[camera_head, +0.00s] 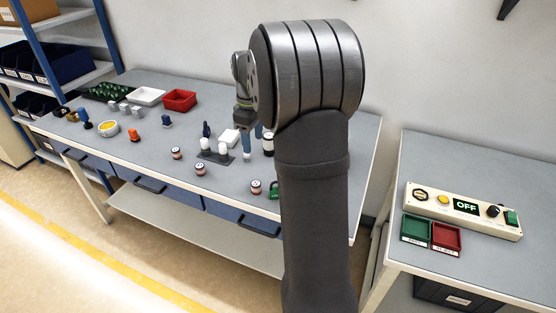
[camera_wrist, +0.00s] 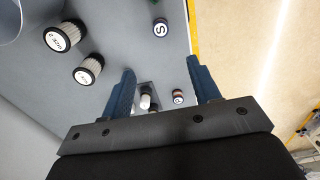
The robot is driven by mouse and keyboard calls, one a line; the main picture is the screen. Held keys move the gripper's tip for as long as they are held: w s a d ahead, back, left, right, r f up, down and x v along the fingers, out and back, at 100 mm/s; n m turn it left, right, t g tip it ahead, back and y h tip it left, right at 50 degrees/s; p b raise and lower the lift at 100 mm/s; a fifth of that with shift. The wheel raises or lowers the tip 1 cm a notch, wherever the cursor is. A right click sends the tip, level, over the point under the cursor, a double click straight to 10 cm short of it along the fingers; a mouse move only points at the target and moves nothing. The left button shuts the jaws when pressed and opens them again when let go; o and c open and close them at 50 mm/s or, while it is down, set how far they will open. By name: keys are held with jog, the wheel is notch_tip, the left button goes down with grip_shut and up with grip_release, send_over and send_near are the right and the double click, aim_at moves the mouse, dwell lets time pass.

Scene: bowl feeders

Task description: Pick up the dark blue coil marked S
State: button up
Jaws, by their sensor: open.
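In the wrist view, a short dark cylinder with a white top marked S (camera_wrist: 160,28) stands on the grey table near its edge, beyond my fingertips. It looks like the coil, but its blue colour is hard to make out. My gripper (camera_wrist: 160,67) is open, with its two blue fingers apart and nothing held between them. In the head view, my gripper hangs over the right part of the long table (camera_head: 330,195), partly hidden by my arm. I cannot tell which item there is the S coil.
In the head view, copper-banded coils (camera_head: 176,153) (camera_head: 200,167) (camera_head: 256,187) stand along the front. A red tray (camera_head: 180,100) is at the back. A control box (camera_head: 465,208) reads OFF.

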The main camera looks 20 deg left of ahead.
jog(key=s+d+f+m+t+y, duration=0.25)
jog(key=s+d+m, duration=0.2)
jog(key=m, duration=0.45)
send_near(256, 183)
jog(key=shift+t+y, duration=0.35)
jog(key=shift+t, duration=0.1)
jog(key=x, duration=0.2)
jog(key=d+x, duration=0.1)
jog(key=x, duration=0.1)
jog(key=shift+a+f, duration=0.1)
jog(key=shift+f, duration=0.5)
jog(key=shift+s+a+x, duration=0.1)
jog(key=shift+s+x, duration=0.05)
jog(key=shift+x, duration=1.15)
jog(key=shift+s+a+x, duration=0.15)
jog(key=shift+x, duration=1.1)
jog(key=c, duration=1.1)
